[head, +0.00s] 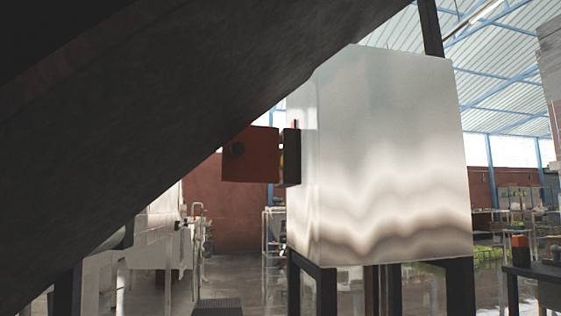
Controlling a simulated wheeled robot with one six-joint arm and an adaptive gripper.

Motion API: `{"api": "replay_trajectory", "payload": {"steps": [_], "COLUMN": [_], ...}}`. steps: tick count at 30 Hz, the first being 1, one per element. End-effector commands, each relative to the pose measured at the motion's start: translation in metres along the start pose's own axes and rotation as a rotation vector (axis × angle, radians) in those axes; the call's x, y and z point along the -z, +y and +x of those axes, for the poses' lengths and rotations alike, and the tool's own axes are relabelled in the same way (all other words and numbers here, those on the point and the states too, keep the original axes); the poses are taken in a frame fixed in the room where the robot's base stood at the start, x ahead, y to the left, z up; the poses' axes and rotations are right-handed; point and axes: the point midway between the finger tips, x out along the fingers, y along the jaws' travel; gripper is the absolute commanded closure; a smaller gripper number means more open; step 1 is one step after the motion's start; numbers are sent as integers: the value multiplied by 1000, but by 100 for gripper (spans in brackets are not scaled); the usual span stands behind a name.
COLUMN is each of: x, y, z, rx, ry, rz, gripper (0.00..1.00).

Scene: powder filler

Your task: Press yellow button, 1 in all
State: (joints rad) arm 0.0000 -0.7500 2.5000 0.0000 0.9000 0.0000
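A thin yellow sliver (283,161) shows at the left edge of a narrow black panel (292,158), seen almost edge-on. It may be the yellow button in profile; it is too small to be sure. A small red piece (295,124) stands on top of the panel. The panel is beside the left face of a large shiny metal cabinet (395,150). My gripper is not in view.
The cabinet stands on dark legs (460,285). A dark close surface blocks the upper left. At right, an orange-and-black item (519,248) stands on a dark table (535,272). Grey floor (235,282) shows below the red box, with a dark grate (218,307) on it.

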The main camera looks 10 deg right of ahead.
Motion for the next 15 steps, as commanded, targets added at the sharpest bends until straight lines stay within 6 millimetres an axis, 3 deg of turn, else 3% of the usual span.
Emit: {"api": "replay_trajectory", "payload": {"steps": [1, 5, 15], "x": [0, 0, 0], "y": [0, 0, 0], "z": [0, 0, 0], "rx": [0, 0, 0], "ry": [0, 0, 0], "rz": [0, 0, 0], "gripper": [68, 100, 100]}}
